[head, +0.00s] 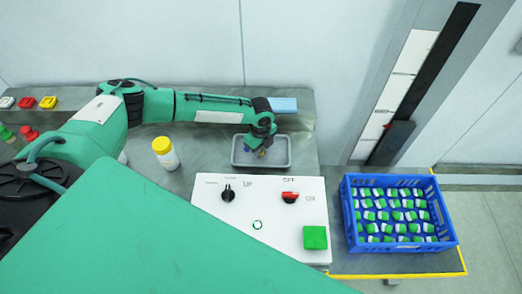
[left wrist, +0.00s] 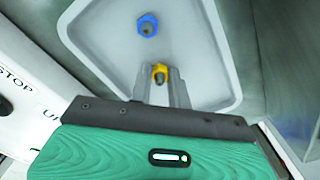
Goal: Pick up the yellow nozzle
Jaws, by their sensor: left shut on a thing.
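The yellow nozzle (left wrist: 159,71) sits between the fingertips of my left gripper (left wrist: 161,86) in the left wrist view. The gripper is shut on it; the fingers cover its sides. In the head view my left gripper (head: 261,150) reaches down into a grey tray (head: 284,163), and only a small bit of yellow shows there. A blue nozzle (left wrist: 147,25) lies in the same tray (left wrist: 205,50), apart from the fingers. I cannot tell whether the yellow nozzle still touches the tray floor. My right gripper is not in view.
A white control panel (head: 265,245) with knobs and a green button stands in front of the tray. A blue crate (head: 402,249) of green-and-white items is at the right. A yellow-capped bottle (head: 165,154) stands left of the tray. A light blue block (head: 284,105) lies behind it.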

